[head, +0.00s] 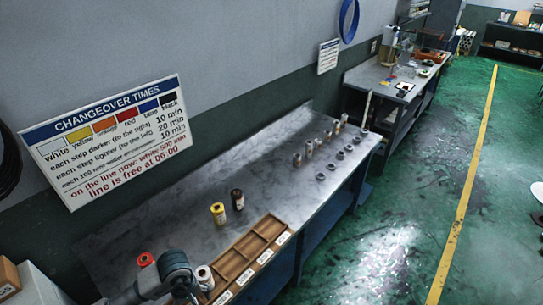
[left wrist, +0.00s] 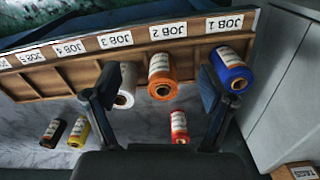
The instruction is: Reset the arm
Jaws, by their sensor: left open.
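My left gripper (head: 184,284) is at the lower left of the head view, over the near end of the grey bench (head: 150,205). In the left wrist view its two fingers (left wrist: 160,82) are apart, with nothing gripped. Beyond them, a white roll (left wrist: 126,86), an orange roll (left wrist: 160,68) and a blue roll (left wrist: 232,66) stand at the wooden tray (left wrist: 60,78), by labels JOB 3, JOB 2 and JOB 1. A red roll (left wrist: 179,128) stands on the bench outside the tray, also seen in the head view (head: 145,259). My right gripper is not visible.
A yellow roll (head: 217,213) and a black roll (head: 237,199) stand on the bench behind the tray. Several small containers (head: 310,150) and dark rings (head: 340,155) stand farther along. A changeover sign (head: 110,140) hangs on the wall. The bench middle is clear.

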